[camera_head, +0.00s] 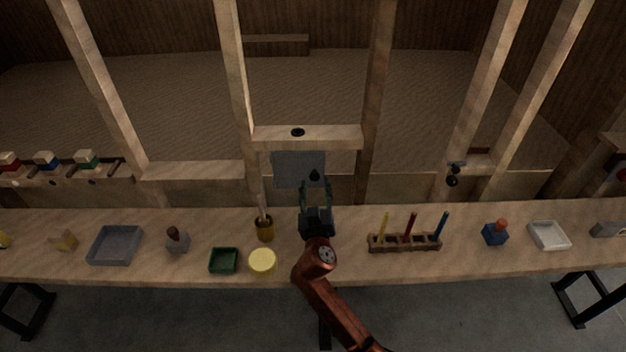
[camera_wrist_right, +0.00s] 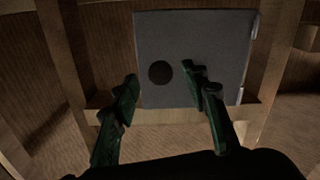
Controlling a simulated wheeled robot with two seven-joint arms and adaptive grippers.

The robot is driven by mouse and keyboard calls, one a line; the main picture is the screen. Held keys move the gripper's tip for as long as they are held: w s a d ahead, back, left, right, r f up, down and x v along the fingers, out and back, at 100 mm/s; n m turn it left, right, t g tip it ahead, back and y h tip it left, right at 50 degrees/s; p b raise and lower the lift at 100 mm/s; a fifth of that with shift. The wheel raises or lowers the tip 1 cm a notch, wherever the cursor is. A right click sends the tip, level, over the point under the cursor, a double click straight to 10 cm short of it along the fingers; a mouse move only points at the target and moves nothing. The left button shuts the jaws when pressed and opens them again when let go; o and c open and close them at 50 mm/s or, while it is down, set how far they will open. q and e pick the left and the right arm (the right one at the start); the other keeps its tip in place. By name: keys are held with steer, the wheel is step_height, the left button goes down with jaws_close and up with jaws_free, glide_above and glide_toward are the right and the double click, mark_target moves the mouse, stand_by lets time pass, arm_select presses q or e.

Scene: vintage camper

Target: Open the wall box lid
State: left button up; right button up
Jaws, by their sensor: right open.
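The wall box (camera_head: 288,170) is a grey box on the wooden wall frame behind the table, in the middle of the head view. Its flat grey lid (camera_wrist_right: 205,40) faces the right wrist camera and looks closed, with pale hinge-like pieces along its right edge. A round dark knob (camera_wrist_right: 160,72) sits on the lid, left of centre. My right gripper (camera_head: 316,191) is open in front of the box. In the wrist view its green fingers (camera_wrist_right: 160,78) appear on either side of the knob; contact cannot be told. My left gripper is not in view.
The long wooden table (camera_head: 350,268) carries a brush cup (camera_head: 265,234), a green tray (camera_head: 223,261), a yellow round item (camera_head: 262,260) and a peg rack (camera_head: 405,243) near my right arm. Wooden posts (camera_head: 376,90) flank the box.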

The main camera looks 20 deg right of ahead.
mark_target(315, 179)
steer(key=shift+x, duration=1.6)
jaws_close()
